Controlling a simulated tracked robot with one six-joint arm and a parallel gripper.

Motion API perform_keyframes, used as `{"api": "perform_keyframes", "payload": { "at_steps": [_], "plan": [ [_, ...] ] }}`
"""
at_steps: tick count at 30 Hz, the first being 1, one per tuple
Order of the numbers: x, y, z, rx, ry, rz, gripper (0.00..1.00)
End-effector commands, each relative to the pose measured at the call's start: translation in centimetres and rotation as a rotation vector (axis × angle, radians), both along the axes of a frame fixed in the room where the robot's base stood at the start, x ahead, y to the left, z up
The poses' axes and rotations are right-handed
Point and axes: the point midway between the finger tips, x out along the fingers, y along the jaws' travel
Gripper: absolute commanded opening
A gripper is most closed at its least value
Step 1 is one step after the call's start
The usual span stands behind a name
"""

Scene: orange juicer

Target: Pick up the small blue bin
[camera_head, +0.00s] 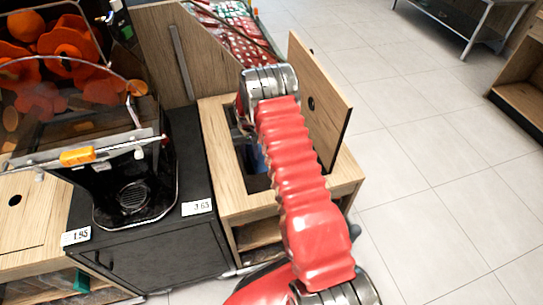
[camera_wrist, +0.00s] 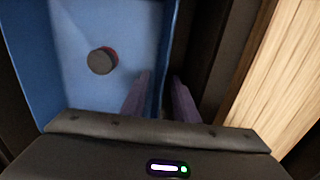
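The small blue bin (camera_wrist: 72,20) fills the upper left of the wrist view, and I look down into it. In the head view only a sliver of the blue bin (camera_head: 256,158) shows inside the wooden cabinet opening; my arm hides the rest. My gripper (camera_wrist: 160,76) is open, with one finger inside the bin and the other outside its right wall. The wall runs between the fingers, and they look apart from it. In the head view my arm hides my gripper.
A round grey object with a red edge (camera_wrist: 102,60) lies in the bin. The wooden cabinet (camera_head: 222,120) surrounds the bin, with an upright wooden panel (camera_head: 330,110) on its right. The juicer (camera_head: 130,180) stands left on a black cabinet. Tiled floor (camera_head: 430,130) on the right is clear.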

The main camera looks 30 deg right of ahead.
Motion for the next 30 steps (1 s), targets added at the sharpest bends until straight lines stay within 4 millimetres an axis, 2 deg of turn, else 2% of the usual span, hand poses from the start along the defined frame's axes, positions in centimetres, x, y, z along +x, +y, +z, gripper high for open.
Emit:
{"api": "perform_keyframes", "payload": {
  "at_steps": [8, 19, 30],
  "plan": [
    [-0.01, -0.01, 0.01, 0.0, 0.0, 0.0, 0.26],
    [-0.02, -0.01, 0.01, 0.0, 0.0, 0.0, 0.0],
    [0.01, 0.0, 0.02, 0.0, -0.001, 0.0, 0.0]
  ]
}}
